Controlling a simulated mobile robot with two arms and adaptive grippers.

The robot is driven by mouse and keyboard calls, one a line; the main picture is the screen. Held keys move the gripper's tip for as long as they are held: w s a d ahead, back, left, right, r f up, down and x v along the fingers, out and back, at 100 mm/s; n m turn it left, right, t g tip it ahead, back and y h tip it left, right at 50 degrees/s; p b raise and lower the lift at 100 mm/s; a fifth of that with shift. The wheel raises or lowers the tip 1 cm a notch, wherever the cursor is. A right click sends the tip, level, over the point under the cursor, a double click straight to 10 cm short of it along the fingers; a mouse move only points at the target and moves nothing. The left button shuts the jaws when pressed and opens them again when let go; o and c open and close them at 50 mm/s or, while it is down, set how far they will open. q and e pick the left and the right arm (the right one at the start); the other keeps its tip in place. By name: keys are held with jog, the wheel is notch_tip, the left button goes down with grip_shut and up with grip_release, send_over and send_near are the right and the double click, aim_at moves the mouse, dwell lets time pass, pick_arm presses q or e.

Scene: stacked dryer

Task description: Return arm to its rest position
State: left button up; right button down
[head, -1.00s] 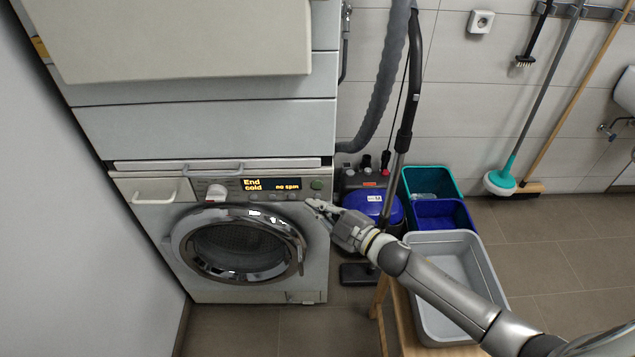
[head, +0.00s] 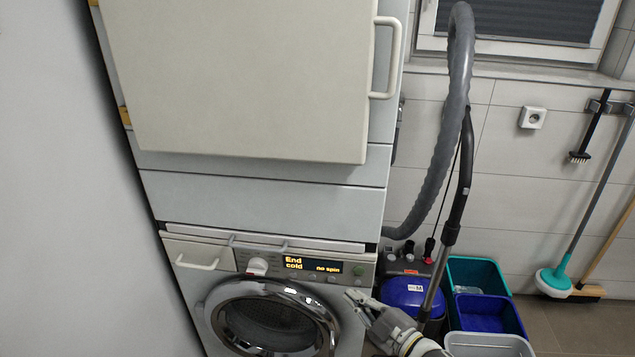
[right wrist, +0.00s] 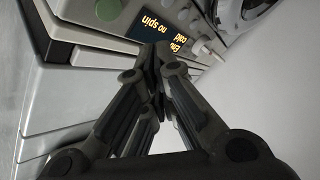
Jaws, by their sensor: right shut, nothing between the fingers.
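My right gripper (head: 357,298) is at the bottom of the head view, in front of the right side of the washing machine (head: 185,250), below its control panel. Its fingers are shut and empty. In the right wrist view the fingertips (right wrist: 158,55) meet just under the lit display (right wrist: 155,30), which appears upside down. In the head view the display (head: 313,265) reads "End cold no spin". The round washer door (head: 225,310) looks closed, its lower part cut off by the frame. My left gripper is not in view.
Above the washer stands the dryer, its pale door (head: 250,80) jutting forward with a white handle (head: 386,60). A blue vacuum cleaner (head: 405,292) with a grey hose (head: 435,170) stands to the right. Teal (head: 475,270) and grey (head: 488,345) bins are beside it.

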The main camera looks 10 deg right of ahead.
jog(key=s+d+f+m+g+h, duration=0.3)
jog(key=s+m+g, duration=0.35)
jog(key=s, duration=0.85)
jog(key=s+d+f+m+g+h, duration=0.15)
jog(key=s+m+g+h, duration=0.45)
jog(key=s, duration=1)
jog(key=s+a+f+x, duration=0.1)
jog(key=s+x, duration=0.2)
jog(key=x, duration=0.9)
jog(key=s+x, duration=0.2)
jog(key=x, duration=1)
jog(key=s+d+f+g, duration=0.1)
jog(key=s+d+f, duration=0.1)
jog(key=s+f, duration=1.6)
jog(key=shift+m+y, duration=0.3)
jog(key=shift+m, duration=0.05)
